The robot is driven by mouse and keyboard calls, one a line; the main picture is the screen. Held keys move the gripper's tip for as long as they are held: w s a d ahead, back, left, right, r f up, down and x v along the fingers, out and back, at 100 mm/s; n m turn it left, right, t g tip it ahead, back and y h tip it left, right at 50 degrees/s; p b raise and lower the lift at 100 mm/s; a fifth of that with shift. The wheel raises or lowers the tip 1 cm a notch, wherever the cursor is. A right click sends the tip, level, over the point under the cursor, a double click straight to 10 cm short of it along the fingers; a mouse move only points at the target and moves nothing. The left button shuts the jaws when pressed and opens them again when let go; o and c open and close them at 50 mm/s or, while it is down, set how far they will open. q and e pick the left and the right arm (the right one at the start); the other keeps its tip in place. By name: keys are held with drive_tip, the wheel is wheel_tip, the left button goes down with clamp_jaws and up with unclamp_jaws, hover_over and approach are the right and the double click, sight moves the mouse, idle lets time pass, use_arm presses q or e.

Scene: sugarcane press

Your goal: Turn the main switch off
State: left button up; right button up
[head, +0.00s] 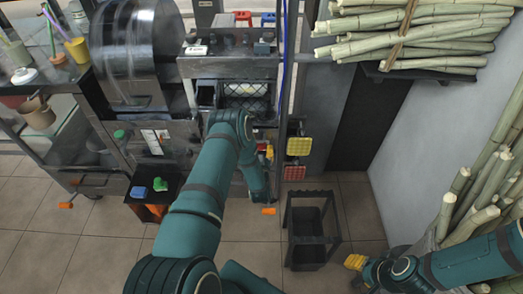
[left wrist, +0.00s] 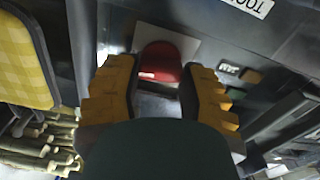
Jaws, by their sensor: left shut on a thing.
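A red switch knob (left wrist: 161,62) on a pale plate (left wrist: 183,40) is in the left wrist view, on the face of a dark grey box. I take it for the main switch. My left gripper (left wrist: 156,92) has its yellow fingers on either side of it, shut on the red knob. In the head view the left gripper (head: 268,152) is mostly hidden behind my own arm, beside the press frame, and the knob is hidden. My right gripper (head: 355,262) is low at the right, apart from the switch; its finger gap is unclear.
A yellow checkered pad (head: 298,146) hangs close to the left gripper, above a red pad (head: 294,172). A dark open crate (head: 312,238) stands on the floor. Sugarcane stalks (head: 420,30) fill a rack at the back right. A small black table (head: 150,190) stands left.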

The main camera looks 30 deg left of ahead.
use_arm(q)
drive_tip(key=n, duration=0.4)
drive_tip(key=shift+a, duration=0.1)
drive_tip(key=n, duration=0.8)
drive_tip(key=shift+a+f, duration=0.1)
drive_tip(key=shift+f, duration=0.05)
drive_tip(key=shift+n, duration=2.1)
drive_tip(key=o, duration=1.2)
drive_tip(key=shift+s, duration=0.1)
drive_tip(key=v, duration=1.2)
